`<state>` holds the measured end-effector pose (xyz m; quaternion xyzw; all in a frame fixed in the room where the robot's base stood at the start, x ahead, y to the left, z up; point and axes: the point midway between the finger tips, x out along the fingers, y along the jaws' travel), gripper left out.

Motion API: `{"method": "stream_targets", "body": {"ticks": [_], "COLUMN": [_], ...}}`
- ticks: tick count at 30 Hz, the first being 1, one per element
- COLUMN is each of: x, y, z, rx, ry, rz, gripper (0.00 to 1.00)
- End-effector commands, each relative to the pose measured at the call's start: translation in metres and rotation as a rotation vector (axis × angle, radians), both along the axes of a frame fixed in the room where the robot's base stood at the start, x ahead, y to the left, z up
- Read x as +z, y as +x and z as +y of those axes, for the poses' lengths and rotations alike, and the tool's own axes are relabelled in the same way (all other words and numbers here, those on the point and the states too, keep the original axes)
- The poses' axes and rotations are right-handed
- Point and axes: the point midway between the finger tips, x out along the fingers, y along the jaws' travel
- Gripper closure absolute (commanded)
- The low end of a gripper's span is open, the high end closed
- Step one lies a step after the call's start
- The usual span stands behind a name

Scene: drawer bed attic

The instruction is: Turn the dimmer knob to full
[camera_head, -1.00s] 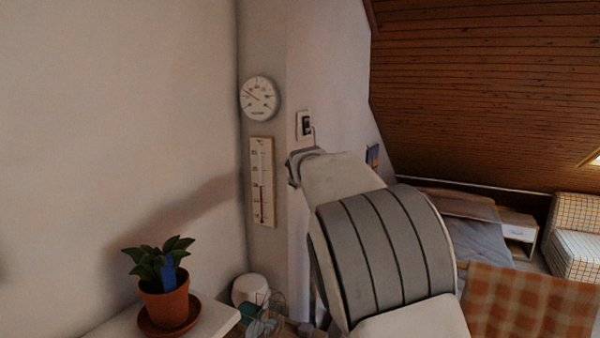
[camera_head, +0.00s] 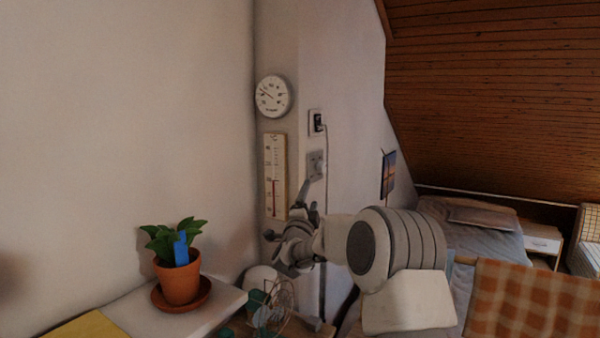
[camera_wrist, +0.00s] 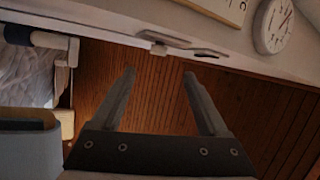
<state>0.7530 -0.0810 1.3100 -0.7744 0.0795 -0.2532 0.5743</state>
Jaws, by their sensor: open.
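A small grey wall plate (camera_head: 316,165) is on the wall just under a socket in the head view. It looks like the dimmer, but its knob is too small to make out, so I cannot tell how far it is turned. My gripper (camera_head: 291,222) is below and a little left of this plate, apart from it. In the wrist view my gripper (camera_wrist: 159,74) is open, with nothing between its two fingers. Small wall fittings show edge-on beyond the fingertips there; I cannot tell which one is the dimmer.
A socket (camera_head: 317,122) has a plug and a hanging cord. A round gauge (camera_head: 272,96) and a thermometer (camera_head: 275,176) hang to the left. A potted plant (camera_head: 179,276) stands on a white shelf, and a small fan (camera_head: 272,306) stands below my gripper.

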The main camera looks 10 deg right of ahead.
Motion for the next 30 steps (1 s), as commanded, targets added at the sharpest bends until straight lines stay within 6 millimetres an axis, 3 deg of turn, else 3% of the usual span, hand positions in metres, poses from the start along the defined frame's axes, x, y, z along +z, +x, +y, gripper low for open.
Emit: {"method": "stream_targets", "body": {"ticks": [4, 8, 30], "x": [-0.003, 0.001, 0.032], "y": [-0.006, 0.001, 0.083], "z": [-0.014, -0.018, -0.061], "rx": [-0.022, -0.022, -0.02], "ry": [0.071, 0.076, 0.071], "rz": [-0.046, -0.051, -0.049], "gripper": [0.23, 0.23, 0.23]}}
